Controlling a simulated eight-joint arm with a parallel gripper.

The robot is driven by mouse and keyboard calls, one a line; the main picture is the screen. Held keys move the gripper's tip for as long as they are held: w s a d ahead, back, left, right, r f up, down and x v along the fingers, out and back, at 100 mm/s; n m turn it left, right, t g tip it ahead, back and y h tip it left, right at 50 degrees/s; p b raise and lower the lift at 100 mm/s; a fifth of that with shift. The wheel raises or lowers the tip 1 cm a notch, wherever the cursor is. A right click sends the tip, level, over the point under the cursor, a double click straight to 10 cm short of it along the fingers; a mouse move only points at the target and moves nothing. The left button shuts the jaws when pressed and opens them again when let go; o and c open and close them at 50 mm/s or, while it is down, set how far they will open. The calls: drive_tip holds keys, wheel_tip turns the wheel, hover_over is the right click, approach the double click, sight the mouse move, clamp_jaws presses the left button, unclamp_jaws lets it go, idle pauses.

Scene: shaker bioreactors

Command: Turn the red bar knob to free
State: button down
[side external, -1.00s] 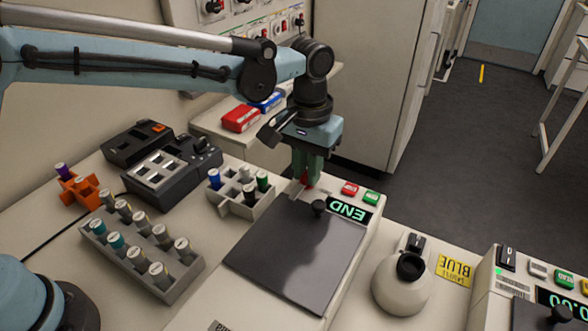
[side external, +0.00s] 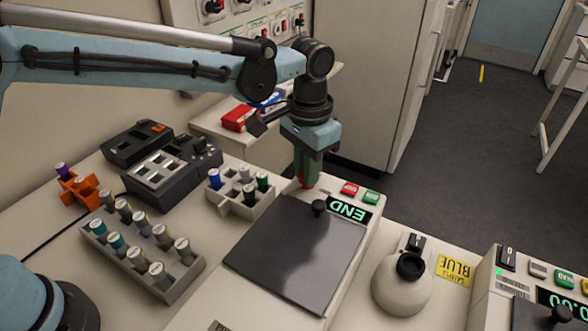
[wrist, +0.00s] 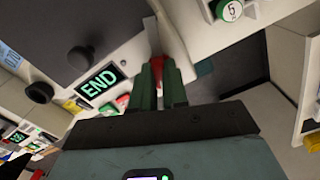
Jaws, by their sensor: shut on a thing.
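The red bar knob (side external: 305,182) is on the top of the shaker unit, at the back left of its dark plate (side external: 290,250). My gripper (side external: 307,178) points down over it with its green fingers shut on the knob. The wrist view shows the red knob (wrist: 158,68) between the fingertips (wrist: 160,80), which hide most of it. The display (side external: 348,209) beside it reads END. The markings around the knob are not readable.
A red button (side external: 350,188) and a green button (side external: 371,198) sit right of the knob. A black knob (side external: 319,208) stands close in front. A grey rack with several vials (side external: 240,200) is at left.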

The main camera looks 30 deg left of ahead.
drive_tip(key=m, duration=1.3)
drive_tip(key=shift+m, duration=0.4)
idle(0.3)
drive_tip(key=c, duration=1.1)
unclamp_jaws()
drive_tip(key=shift+c, duration=0.2)
wheel_tip(320, 180, up, 12)
